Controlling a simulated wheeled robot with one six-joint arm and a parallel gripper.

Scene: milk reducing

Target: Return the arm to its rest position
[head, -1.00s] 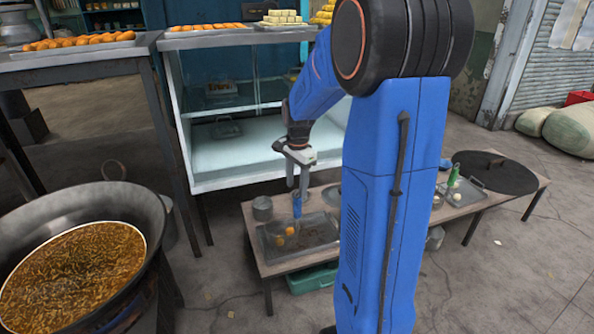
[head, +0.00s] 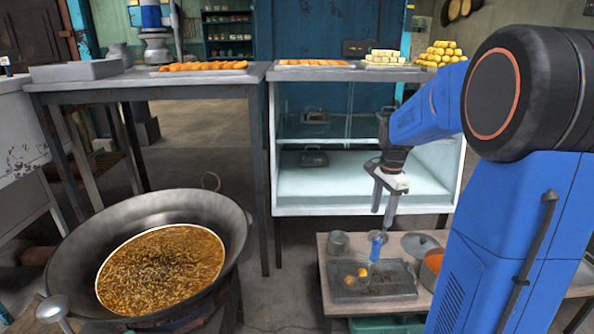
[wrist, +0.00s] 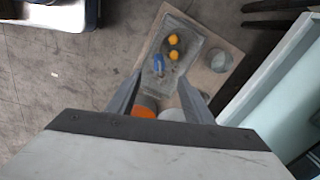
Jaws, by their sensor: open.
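My gripper (head: 382,211) hangs pointing down above the low wooden table, open and empty; its two spread fingers also show in the wrist view (wrist: 160,76). Below it, a blue-handled tool (head: 377,243) stands in the shallow metal tray (head: 402,283). The tool also shows in the wrist view (wrist: 158,64), between and beyond the fingertips, apart from them. My blue arm reaches in from the right of the head view, bent at its large black joint.
A white glass-fronted cabinet (head: 350,192) stands close behind my gripper. Two yellow-orange balls (head: 362,272) lie in the tray; a metal cup (head: 338,242) and an orange-filled pot (head: 433,268) are near it. A large wok (head: 232,215) of brown food stands left.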

